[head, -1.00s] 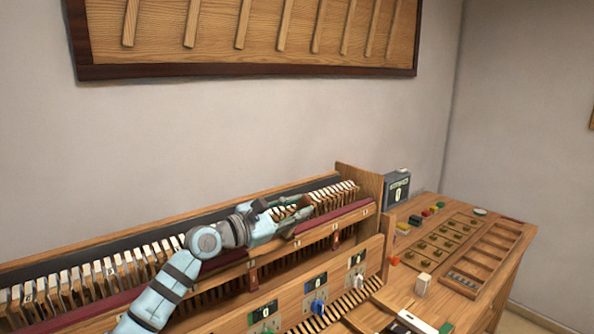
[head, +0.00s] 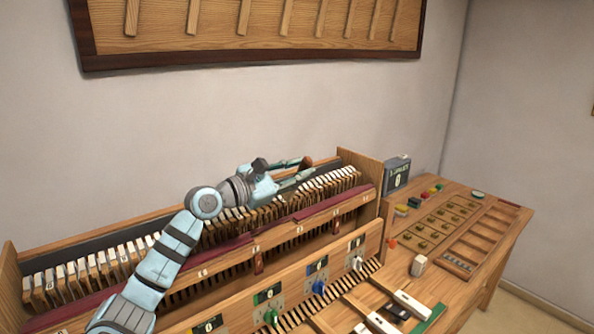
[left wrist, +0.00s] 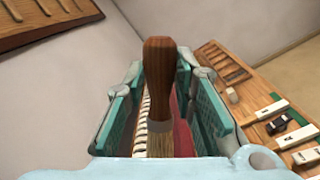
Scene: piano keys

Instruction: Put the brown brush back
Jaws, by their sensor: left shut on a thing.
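The brown brush (left wrist: 158,80) is between the fingers of my left gripper (left wrist: 158,108) in the left wrist view. Its dark brown wooden handle points away from the wrist, and a paler part lies near the palm. In the head view, my left gripper (head: 303,172) is over the right part of the key row, shut on the brush. Only a small brown end of the brush (head: 307,162) shows there, at the fingertips. My right gripper is not in view.
A long wooden key case holds a row of white-tipped keys (head: 100,267). Its tall right end panel (head: 362,172) stands close to my gripper. To the right, a wooden bench (head: 478,196) carries a compartmented tray (head: 489,243), small colored blocks and a dark display box (head: 396,174).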

